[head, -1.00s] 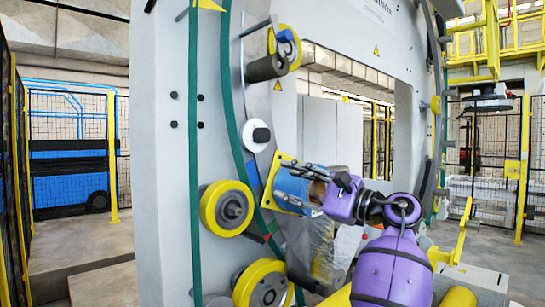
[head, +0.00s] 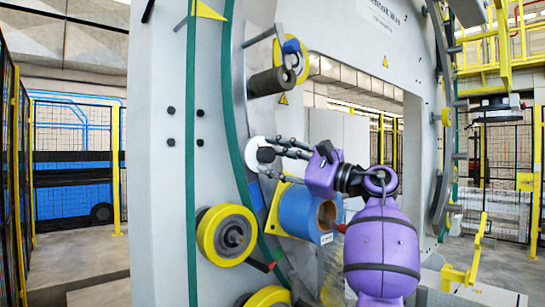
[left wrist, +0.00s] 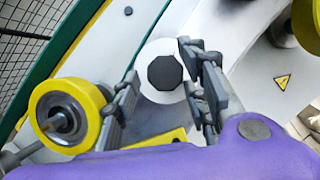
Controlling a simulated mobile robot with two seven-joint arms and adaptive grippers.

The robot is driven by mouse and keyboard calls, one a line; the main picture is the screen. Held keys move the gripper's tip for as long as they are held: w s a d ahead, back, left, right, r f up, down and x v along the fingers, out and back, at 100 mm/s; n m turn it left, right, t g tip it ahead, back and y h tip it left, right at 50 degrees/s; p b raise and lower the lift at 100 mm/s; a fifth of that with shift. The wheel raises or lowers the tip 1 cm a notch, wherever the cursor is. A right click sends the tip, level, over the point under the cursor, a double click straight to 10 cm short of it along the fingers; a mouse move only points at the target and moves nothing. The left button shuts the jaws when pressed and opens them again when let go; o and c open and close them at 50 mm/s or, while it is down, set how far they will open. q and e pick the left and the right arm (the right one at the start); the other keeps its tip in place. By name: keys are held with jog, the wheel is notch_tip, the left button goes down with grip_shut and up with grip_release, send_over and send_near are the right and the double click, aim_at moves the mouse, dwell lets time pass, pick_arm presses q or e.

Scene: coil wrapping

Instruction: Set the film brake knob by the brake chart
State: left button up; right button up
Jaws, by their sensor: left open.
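The brake knob (left wrist: 165,73) is black and many-sided, on a round white dial (left wrist: 147,91). In the head view the dial (head: 252,150) is on the ring's face, and the knob (head: 265,155) is partly behind my fingers. My left gripper (head: 276,150) is in front of it, open. In the left wrist view the fingers of my left gripper (left wrist: 158,62) are on either side of the knob, with gaps visible. Contact cannot be told. I see no readable marks on the dial and cannot make out a brake chart. My right gripper is not in view.
A blue film roll (head: 298,211) on a yellow plate sits just below my left gripper. A yellow roller (head: 211,232) is below left, and a dark roller (head: 272,82) with a yellow flange is above. The white frame (head: 160,200) stands at left.

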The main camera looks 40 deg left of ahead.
pick_arm(q)
jog(key=shift+a, duration=0.15)
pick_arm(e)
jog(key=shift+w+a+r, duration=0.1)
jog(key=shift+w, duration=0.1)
pick_arm(q)
jog(key=shift+c, duration=0.5)
jog(key=c, duration=0.8)
jog(key=shift+f, duration=0.15)
jog(key=shift+c, duration=0.4)
jog(key=shift+f, duration=0.1)
